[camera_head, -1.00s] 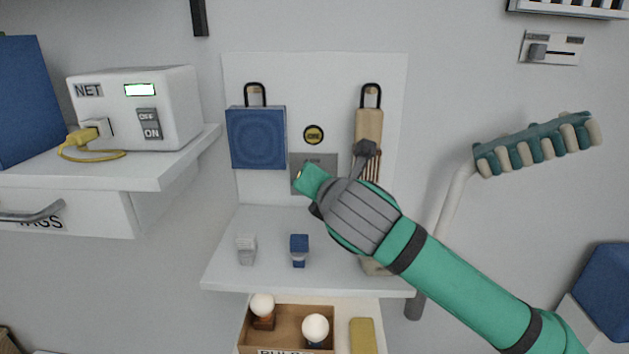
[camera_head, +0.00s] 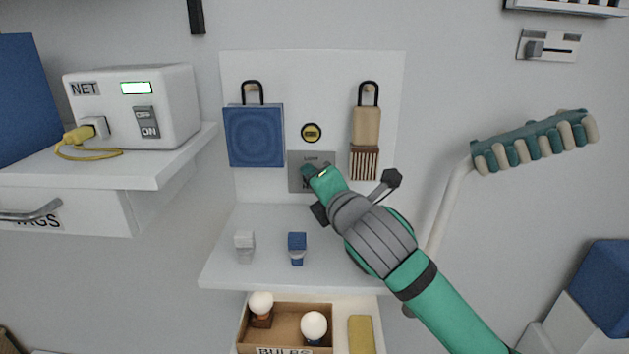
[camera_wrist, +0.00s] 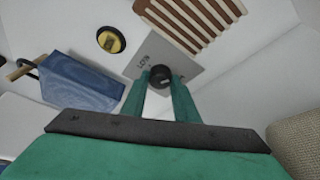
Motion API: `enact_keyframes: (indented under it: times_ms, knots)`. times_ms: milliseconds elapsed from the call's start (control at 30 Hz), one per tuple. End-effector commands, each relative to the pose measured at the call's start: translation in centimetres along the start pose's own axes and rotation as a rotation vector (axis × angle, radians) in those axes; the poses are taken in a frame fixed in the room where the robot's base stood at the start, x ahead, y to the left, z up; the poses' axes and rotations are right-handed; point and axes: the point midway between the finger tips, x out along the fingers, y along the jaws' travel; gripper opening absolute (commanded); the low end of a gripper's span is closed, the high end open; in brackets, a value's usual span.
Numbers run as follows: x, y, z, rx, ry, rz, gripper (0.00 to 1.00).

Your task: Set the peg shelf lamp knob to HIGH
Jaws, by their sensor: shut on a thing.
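The lamp knob (camera_wrist: 160,76) is a small black round knob on a grey plate (camera_head: 297,172) low on the white peg panel. The plate reads LOW at its upper part in the wrist view; its other lettering is mostly hidden. My gripper (camera_head: 312,173) reaches the plate from the lower right. In the wrist view, my two green fingers (camera_wrist: 160,92) stand on either side of the knob and are shut on it. In the head view my gripper hides the knob. The knob's setting cannot be made out.
A round yellow-and-black badge (camera_head: 311,133) sits above the plate. A blue square item (camera_head: 254,135) and a wooden brush (camera_head: 366,127) hang on pegs either side. A white piece (camera_head: 244,246) and a blue piece (camera_head: 297,248) stand on the shelf (camera_head: 265,275) below.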

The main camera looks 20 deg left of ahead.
Motion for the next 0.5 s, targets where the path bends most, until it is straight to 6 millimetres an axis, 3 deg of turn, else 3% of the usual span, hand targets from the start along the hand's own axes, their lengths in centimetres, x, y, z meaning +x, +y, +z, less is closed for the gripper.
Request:
enact_keyframes:
  times_ms: [267,300,333,500]
  knots:
    - [0.04,0.04,-0.04,-0.001,0.001,0.001,0.05]
    - [0.04,0.04,-0.04,-0.001,0.001,0.001,0.37]
    - [0.03,0.04,-0.04,-0.001,0.001,0.001,0.44]
    - [0.01,0.02,-0.01,-0.001,0.0,0.0,0.46]
